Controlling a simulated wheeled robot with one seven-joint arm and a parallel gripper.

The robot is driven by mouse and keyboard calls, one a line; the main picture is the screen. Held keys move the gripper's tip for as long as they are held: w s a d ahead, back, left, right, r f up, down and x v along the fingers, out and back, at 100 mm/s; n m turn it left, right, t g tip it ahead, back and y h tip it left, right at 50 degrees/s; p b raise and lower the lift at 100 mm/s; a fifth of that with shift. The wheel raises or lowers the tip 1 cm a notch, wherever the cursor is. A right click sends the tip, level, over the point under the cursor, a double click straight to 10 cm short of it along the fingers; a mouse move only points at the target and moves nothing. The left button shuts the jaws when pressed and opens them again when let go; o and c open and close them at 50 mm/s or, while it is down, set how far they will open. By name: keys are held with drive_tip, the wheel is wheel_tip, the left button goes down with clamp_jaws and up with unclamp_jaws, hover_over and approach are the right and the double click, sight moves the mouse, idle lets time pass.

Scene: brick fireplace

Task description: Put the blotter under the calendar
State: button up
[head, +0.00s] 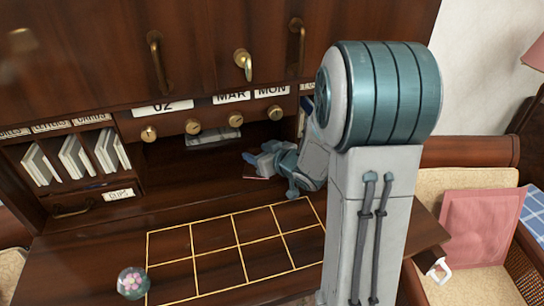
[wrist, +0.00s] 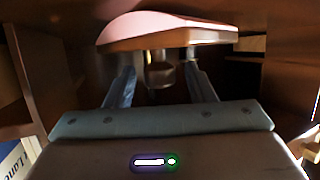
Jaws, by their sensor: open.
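The calendar (head: 196,107) is set in the dark wooden desk front, with white plates reading 02, MAR and MON above a row of brass knobs. Below it is an open recess. My gripper (head: 260,160) reaches into the right part of that recess, partly hidden by my arm. In the wrist view, my gripper (wrist: 161,78) has its fingers apart. What looks like the blotter (wrist: 165,38), wooden with a curved pink face, spans across just beyond the fingertips. A dark knob-like part shows between the fingers. In the head view only a thin reddish edge shows by the fingers.
A grey flat object (head: 213,138) lies at the back of the recess. Pigeonholes with papers (head: 75,158) stand at left. A glass paperweight (head: 132,282) rests on the desk's front left, beside a gold-lined grid (head: 235,250) that looks empty. A chair with a pink cushion (head: 482,225) is at right.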

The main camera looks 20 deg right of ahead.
drive_tip(key=b+v, duration=0.1)
drive_tip(key=v, duration=1)
drive_tip(key=shift+s+d, duration=0.2)
drive_tip(key=s+d+r+m+g+h, duration=0.25)
drive_tip(key=s+d+m+h, duration=0.2)
drive_tip(key=h, duration=0.35)
drive_tip(key=s+a+g+y, duration=0.1)
drive_tip(key=s+a+g, duration=0.1)
drive_tip(key=s+a, duration=0.1)
drive_tip(key=s+a+f+g+y, duration=0.1)
drive_tip(key=s+a+g, duration=0.1)
drive_tip(key=s, duration=0.4)
drive_tip(key=s+a+f+g, duration=0.1)
drive_tip(key=s+a+g, duration=0.2)
drive_tip(key=s+a, duration=0.1)
drive_tip(key=shift+s+a+f+y, duration=0.15)
drive_tip(key=shift+a+y, duration=0.2)
drive_tip(key=shift+y, duration=0.05)
drive_tip(key=c, duration=0.3)
